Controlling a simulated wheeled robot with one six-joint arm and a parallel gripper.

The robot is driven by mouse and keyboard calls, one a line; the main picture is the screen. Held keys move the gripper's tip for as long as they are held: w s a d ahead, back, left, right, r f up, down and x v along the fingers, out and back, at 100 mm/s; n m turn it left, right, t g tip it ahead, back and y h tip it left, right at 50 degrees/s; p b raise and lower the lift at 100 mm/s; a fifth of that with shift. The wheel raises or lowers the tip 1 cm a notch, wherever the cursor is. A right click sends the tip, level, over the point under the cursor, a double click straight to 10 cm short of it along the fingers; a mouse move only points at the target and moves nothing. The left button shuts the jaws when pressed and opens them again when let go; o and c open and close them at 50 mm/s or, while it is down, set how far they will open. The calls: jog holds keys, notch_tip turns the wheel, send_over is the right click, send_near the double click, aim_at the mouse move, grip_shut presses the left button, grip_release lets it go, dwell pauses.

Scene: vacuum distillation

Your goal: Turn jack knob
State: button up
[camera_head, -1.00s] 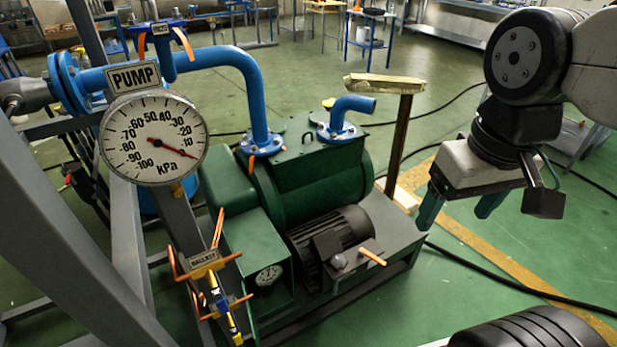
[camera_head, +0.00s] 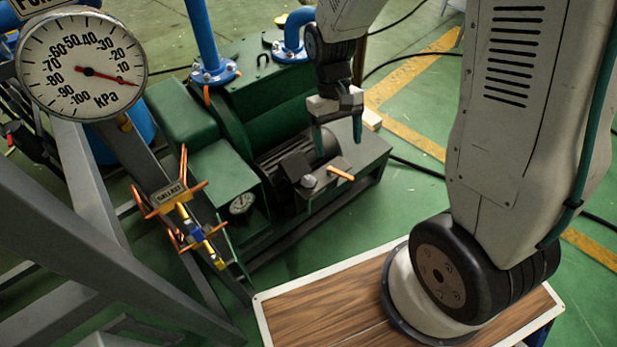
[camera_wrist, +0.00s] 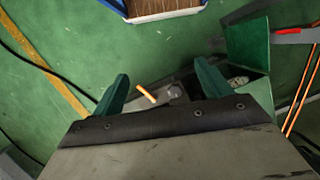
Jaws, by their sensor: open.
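I cannot make out a jack or a jack knob for certain in either view. My gripper (camera_head: 337,135) is in front of the green pump's dark motor in the head view, pointing down. Its two teal fingers are apart with nothing held between them, and they also show in the wrist view (camera_wrist: 163,82). A short orange handle (camera_head: 341,173) sticks out beside the motor, just below the fingers in the head view. In the wrist view the orange handle (camera_wrist: 146,93) appears between the fingers, and I see no contact. How far it lies beyond them is hard to tell.
The green pump (camera_head: 222,165) stands on a dark frame. A round gauge (camera_head: 80,66) and grey beams stand at left. A valve tagged BALLEST (camera_head: 166,193) has orange handles. Blue pipes (camera_head: 203,38) rise behind. Green floor (camera_head: 410,205) lies open at right.

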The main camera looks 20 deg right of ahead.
jog(key=w+a+f+t, duration=0.1)
jog(key=w+f, duration=0.3)
jog(key=f, duration=0.7)
jog(key=w+f, duration=0.4)
jog(key=f, duration=0.8)
jog(key=t, duration=0.3)
send_over(308, 180)
jog(key=shift+s+d+f+n, duration=0.1)
jog(key=shift+s+f+n, duration=0.1)
jog(key=shift+f, duration=0.25)
jog(key=shift+s+f+n, duration=0.1)
jog(key=shift+f+n, duration=0.1)
jog(key=shift+f, duration=0.2)
jog(key=shift+w+f, duration=0.2)
notch_tip(308, 180, down, 7)
jog(key=shift+f, duration=0.2)
